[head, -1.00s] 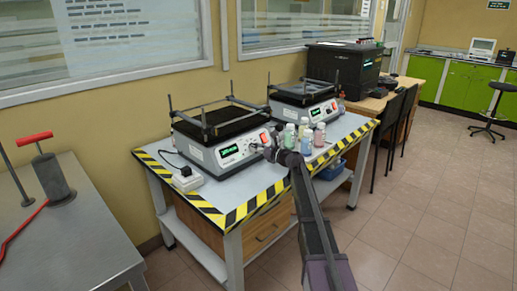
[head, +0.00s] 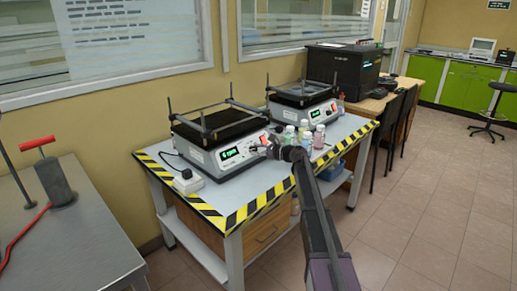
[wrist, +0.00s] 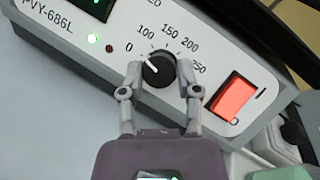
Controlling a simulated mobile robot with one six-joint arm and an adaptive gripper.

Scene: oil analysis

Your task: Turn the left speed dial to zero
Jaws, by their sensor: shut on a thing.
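The black speed dial (wrist: 160,71) is on the front panel of the left shaker (head: 207,160), within a printed scale from 0 to 250. Its white pointer mark points up and left, roughly toward the 0. My gripper (wrist: 157,73) is shut on the dial, with one finger on each side of it. In the head view my gripper (head: 263,148) is at the right part of the left shaker's front panel and hides the dial there. The shaker's green display (head: 230,153) is lit; its reading is too small to be sure of.
A red lit switch (wrist: 233,95) is right of the dial. Several small bottles (head: 304,128) stand right of my gripper on the table with striped edges (head: 247,207). A second shaker (head: 308,108) stands behind. A white socket box (head: 188,182) is at the left.

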